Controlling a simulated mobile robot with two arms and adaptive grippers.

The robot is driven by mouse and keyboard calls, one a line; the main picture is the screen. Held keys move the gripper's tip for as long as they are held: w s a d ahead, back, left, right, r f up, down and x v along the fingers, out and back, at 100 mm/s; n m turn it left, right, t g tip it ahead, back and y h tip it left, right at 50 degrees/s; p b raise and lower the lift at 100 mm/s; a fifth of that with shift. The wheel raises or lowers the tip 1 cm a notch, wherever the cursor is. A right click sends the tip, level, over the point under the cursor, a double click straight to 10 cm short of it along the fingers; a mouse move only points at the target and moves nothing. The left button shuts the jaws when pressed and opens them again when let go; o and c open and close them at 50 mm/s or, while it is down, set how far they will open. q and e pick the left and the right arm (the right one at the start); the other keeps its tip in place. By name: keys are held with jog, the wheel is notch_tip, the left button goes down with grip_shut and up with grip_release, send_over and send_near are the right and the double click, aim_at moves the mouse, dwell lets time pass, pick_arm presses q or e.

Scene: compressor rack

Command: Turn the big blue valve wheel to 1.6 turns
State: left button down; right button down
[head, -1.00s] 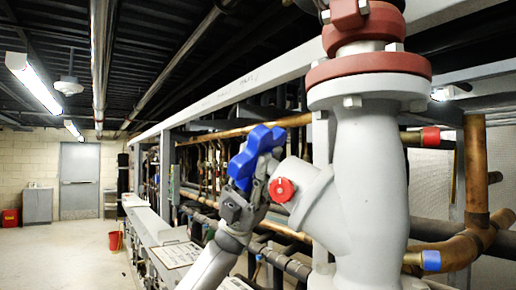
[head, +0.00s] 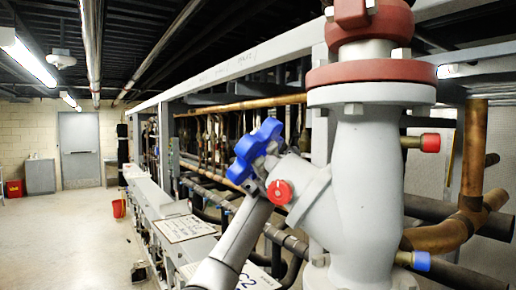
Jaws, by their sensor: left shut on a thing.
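The big blue valve wheel (head: 256,150) is a lobed handwheel on the angled side branch of a large grey valve body (head: 362,190). It faces up and to the left. My left gripper (head: 260,178) comes up from below on its grey arm and is shut on the wheel at its lower side. Its fingertips are small in the picture and partly hidden by the wheel. My right gripper is not in view.
A small red round knob (head: 280,192) sits on the valve branch close to my left gripper. Copper pipes (head: 460,225) run at the right. Grey equipment (head: 185,228) with labels stands behind my arm. The floor (head: 70,240) at left is open.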

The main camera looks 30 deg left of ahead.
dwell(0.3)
pick_arm(q)
jog(key=c, duration=1.6)
grip_release()
jog(key=shift+s, duration=0.1)
